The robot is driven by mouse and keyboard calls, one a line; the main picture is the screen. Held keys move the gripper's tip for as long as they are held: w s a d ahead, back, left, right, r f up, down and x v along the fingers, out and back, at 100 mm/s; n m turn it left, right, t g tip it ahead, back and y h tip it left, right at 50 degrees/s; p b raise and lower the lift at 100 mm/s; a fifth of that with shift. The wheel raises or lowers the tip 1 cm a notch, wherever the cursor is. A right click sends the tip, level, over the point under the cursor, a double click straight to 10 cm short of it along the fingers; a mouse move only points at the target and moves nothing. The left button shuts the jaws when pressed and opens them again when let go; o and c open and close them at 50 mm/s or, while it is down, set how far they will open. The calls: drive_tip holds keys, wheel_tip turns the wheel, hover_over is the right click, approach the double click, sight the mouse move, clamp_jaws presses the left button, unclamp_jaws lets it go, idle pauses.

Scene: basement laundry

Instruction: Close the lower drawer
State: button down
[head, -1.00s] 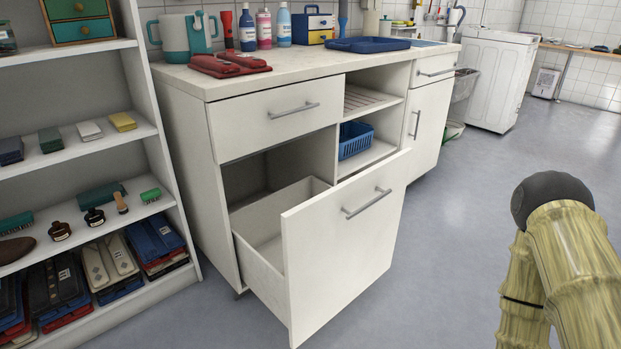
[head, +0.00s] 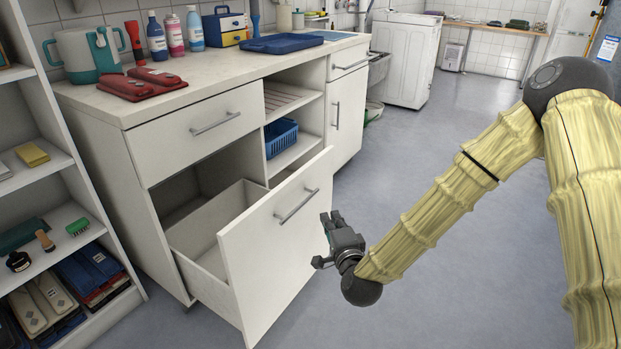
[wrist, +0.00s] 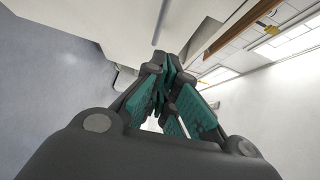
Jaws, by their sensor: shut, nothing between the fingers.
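The lower drawer (head: 277,245) of the white cabinet is pulled well out, and its inside looks empty. Its front carries a grey bar handle (head: 297,206). My gripper (head: 332,222) is in front of the drawer front, close to its right edge, with a gap that I cannot measure. In the wrist view my gripper's teal-padded fingers (wrist: 168,88) are together with nothing between them. A white panel with a grey bar (wrist: 161,22) shows beyond them there. The upper drawer (head: 196,130) is shut.
The countertop (head: 215,84) holds a teal jug, red cases, bottles and a blue tray. A blue basket (head: 281,137) sits in the open shelf. A shelf unit (head: 60,180) stands close at the left. The floor (head: 430,290) in front is clear.

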wheel_tip(320, 180, up, 3)
drive_tip(key=w, duration=0.1)
drive_tip(key=b, duration=0.3)
approach(307, 174)
drive_tip(key=w, duration=0.4)
drive_tip(key=shift+w+a+f+m+t, duration=0.3)
drive_tip(key=shift+a+m, duration=0.1)
